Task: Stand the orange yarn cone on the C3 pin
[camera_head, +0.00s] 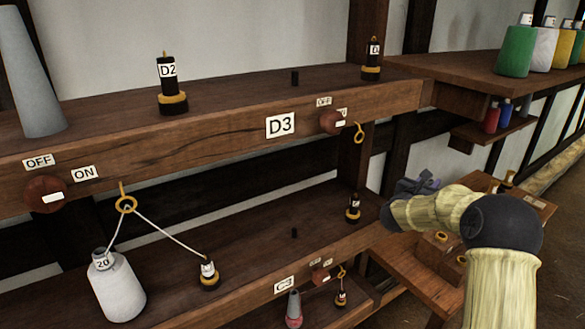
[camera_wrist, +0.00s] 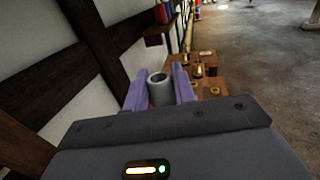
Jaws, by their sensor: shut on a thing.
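My gripper (camera_head: 415,187) is raised in front of the shelves at the right in the head view. In the wrist view its two purple fingers (camera_wrist: 160,95) are shut on a grey hollow cylinder (camera_wrist: 161,92). No orange yarn cone can be made out in either view. The C3 label (camera_head: 284,284) is on the front edge of the lower shelf. A short bare black pin (camera_head: 295,233) stands on that shelf behind the label, apart from my gripper.
A white cone (camera_head: 117,290) and a black spool (camera_head: 208,274) stand left of the pin, with thread through a ring (camera_head: 126,204). Another spool (camera_head: 353,208) stands right of it. The upper shelf (camera_head: 225,92) overhangs behind. Green and white cones (camera_head: 515,50) stand at the far right.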

